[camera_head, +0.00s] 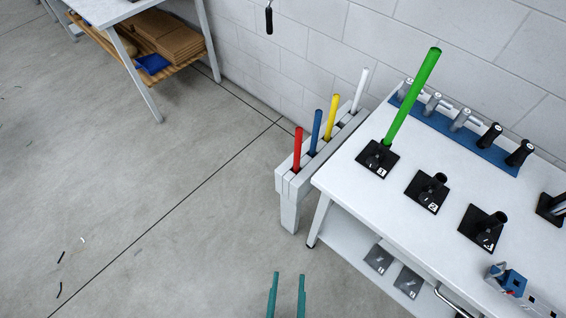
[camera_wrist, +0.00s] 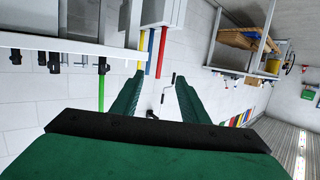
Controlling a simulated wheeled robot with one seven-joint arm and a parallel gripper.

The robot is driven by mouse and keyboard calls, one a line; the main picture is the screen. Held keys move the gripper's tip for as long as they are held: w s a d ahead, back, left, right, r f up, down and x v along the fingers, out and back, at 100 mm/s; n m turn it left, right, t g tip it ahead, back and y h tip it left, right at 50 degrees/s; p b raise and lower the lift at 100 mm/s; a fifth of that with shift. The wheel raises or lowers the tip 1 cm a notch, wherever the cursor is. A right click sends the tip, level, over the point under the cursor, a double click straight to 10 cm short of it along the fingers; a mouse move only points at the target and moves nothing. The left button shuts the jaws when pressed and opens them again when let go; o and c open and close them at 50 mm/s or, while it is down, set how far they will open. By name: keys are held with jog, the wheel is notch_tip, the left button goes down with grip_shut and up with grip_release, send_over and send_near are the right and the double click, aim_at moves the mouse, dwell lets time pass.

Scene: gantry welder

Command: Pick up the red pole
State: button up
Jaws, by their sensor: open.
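The red pole (camera_head: 297,150) stands upright at the near end of a narrow white rack (camera_head: 289,212). Its lower end is hidden in the rack. It also shows in the wrist view (camera_wrist: 162,54), where the picture is upside down, at upper centre ahead of the gap between my fingers. My gripper (camera_head: 287,278) is open and empty at the bottom of the head view, nearer than the rack and apart from the pole. Its two green fingers also show in the wrist view (camera_wrist: 158,82).
A blue pole (camera_head: 316,132), a yellow pole (camera_head: 332,118) and a white pole (camera_head: 360,90) stand behind the red one. A white table (camera_head: 345,187) beside the rack bears a green pole (camera_head: 412,95) in a black holder.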

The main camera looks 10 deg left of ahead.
jog(key=w+a+f+t, duration=0.1)
jog(key=w+f, duration=0.1)
jog(key=w, duration=0.6)
jog(key=w+a+f, duration=0.1)
jog(key=w+f, duration=0.1)
jog(key=w, duration=0.7)
jog(key=t, duration=0.2)
send_near(297, 140)
jog(key=shift+h, duration=0.3)
jog(key=w, duration=0.4)
jog(key=shift+w+a+r, duration=0.1)
jog(key=shift+w+r, duration=0.1)
jog(key=w, duration=1)
jog(key=shift+w+d+f, duration=0.2)
jog(key=shift+d+f, duration=0.2)
grip_shut()
